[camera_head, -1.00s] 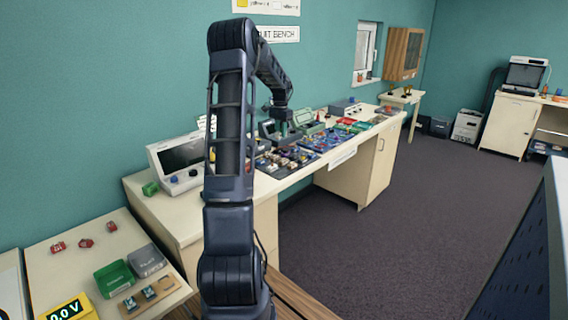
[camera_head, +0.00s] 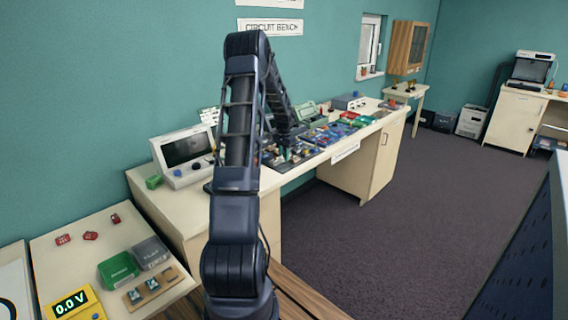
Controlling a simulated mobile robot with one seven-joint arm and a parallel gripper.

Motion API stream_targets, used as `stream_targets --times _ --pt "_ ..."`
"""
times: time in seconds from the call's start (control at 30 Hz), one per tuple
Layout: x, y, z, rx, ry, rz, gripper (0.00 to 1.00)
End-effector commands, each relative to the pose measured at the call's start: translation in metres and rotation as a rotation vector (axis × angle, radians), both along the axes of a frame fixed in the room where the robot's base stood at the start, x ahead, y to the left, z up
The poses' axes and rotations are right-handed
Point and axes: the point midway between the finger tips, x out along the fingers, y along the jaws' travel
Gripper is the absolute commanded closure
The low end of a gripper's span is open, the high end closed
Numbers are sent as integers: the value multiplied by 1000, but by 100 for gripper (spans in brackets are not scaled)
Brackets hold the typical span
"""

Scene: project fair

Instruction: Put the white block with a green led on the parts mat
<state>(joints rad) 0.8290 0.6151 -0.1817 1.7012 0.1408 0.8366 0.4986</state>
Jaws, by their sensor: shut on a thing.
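My gripper (camera_head: 289,154) is at the far end of my arm, low over the dark mat on the circuit bench. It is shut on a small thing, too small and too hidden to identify. The dark mat (camera_head: 286,169) lies near the bench's front edge and bears several small blocks. A blue board (camera_head: 322,136) with many small parts lies to its right. I cannot tell which of these is the parts mat, and I cannot pick out the white block with a green led.
The bench (camera_head: 176,217) also carries a grey instrument with a screen (camera_head: 184,154), a green block (camera_head: 153,182) and green and red trays farther right. A side table at lower left holds a green box (camera_head: 118,269), a grey box (camera_head: 150,252) and a yellow meter (camera_head: 72,303). Dark floor is clear at right.

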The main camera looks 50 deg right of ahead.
Motion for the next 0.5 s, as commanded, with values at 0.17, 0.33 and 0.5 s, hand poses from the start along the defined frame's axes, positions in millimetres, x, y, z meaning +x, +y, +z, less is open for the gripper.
stream_targets --times 0.17,0.33,0.5 --pt "0 1 -22 3 2 0 96" --pt "0 1 -40 2 1 0 96" --pt "0 0 -41 1 1 0 96"
